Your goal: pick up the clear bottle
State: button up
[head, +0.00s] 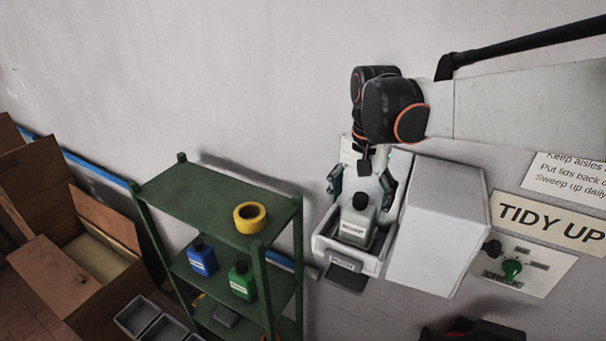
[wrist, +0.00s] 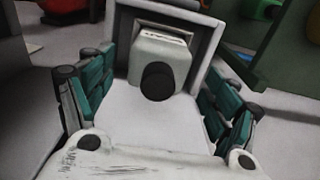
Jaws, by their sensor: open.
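The clear bottle (head: 356,224), pale with a black cap and a label on its front, stands in a white open-fronted holder (head: 322,243) on the wall. My gripper (head: 361,188) is above it, pointing down, with its fingers apart on either side of the cap. In the wrist view the bottle (wrist: 160,50) is seen from above, its cap near the middle. The open green-padded fingers of my gripper (wrist: 157,88) are left and right of it, with visible gaps.
A white box (head: 437,230) stands close right of the holder. A green shelf (head: 215,195) at left holds a yellow tape roll (head: 249,217), a blue bottle (head: 201,258) and a green bottle (head: 242,281). A switch panel (head: 515,266) is on the wall at right.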

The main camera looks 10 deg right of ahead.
aim_at(358, 215)
jog(key=shift+w+d+f+p, duration=0.1)
jog(key=shift+f+p, duration=0.25)
jog(key=shift+f, duration=2.15)
jog(key=c, duration=1.1)
